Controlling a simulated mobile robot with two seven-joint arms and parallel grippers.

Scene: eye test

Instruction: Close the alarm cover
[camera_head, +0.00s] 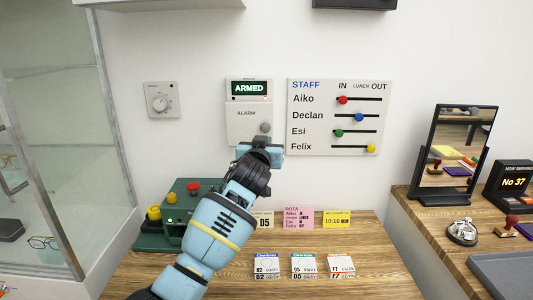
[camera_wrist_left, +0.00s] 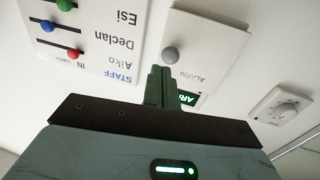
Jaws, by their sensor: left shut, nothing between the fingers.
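The alarm unit is on the wall, with a lit display reading ARMED (camera_head: 249,88) at its top. Its white cover (camera_head: 241,124), marked ALARM, lies below the display and carries a grey round knob (camera_head: 265,127). In the left wrist view the cover (camera_wrist_left: 205,50) and knob (camera_wrist_left: 170,55) appear upside down. I cannot tell whether the cover is fully closed. My left gripper (camera_head: 264,146) is at the cover's lower right; its fingers (camera_wrist_left: 161,80) are shut and empty, overlapping the cover and display in view. Contact cannot be told. My right gripper is not in view.
A staff board (camera_head: 340,118) with coloured sliders hangs right of the alarm, and a dial (camera_head: 161,99) to its left. Below are a green device (camera_head: 160,240) with buttons and several cards on a wooden desk (camera_head: 375,240). A glass case stands left; a mirror (camera_head: 455,150) stands right.

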